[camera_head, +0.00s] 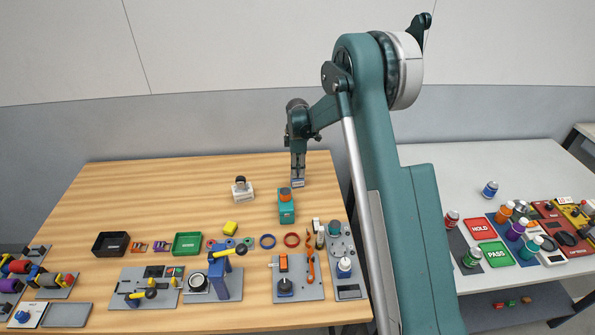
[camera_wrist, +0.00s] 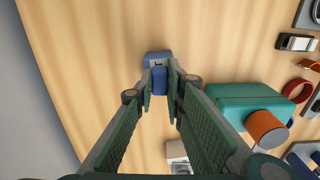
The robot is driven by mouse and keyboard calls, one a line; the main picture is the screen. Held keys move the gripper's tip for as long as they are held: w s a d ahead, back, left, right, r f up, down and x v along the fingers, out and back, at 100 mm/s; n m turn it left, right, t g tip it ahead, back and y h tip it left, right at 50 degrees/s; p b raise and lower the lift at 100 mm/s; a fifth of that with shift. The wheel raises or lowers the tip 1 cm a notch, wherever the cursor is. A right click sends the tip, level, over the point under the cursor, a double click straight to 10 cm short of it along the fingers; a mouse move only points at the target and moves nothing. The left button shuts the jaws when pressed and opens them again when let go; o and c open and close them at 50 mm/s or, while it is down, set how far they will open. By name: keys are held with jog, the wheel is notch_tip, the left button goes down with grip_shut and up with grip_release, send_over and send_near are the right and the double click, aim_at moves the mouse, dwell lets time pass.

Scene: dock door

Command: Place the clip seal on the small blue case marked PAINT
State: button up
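A small blue case (camera_head: 298,183) with a pale label stands at the back right of the wooden table. Its lettering is too small to read. It also shows in the wrist view (camera_wrist: 157,57), with a small dark-and-light detail on top. My gripper (camera_head: 298,174) points down right above the case. In the wrist view its fingertips (camera_wrist: 160,88) close on either side of a brighter blue piece (camera_wrist: 159,80), which overlaps the near side of the case. This piece looks like the clip seal, but I cannot tell for sure. Whether it touches the case is unclear.
A teal case (camera_head: 286,212) with an orange top stands close by, toward the table's front. A white case (camera_head: 243,194) with a dark top is to the left. Trays, rings and fixtures fill the table's front. The back left is clear.

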jog(key=shift+f, duration=0.15)
jog(key=o, duration=0.7)
jog(key=shift+c, duration=0.2)
jog(key=shift+r, duration=0.2)
notch_tip(320, 180, up, 12)
dwell(0.4)
dwell(0.6)
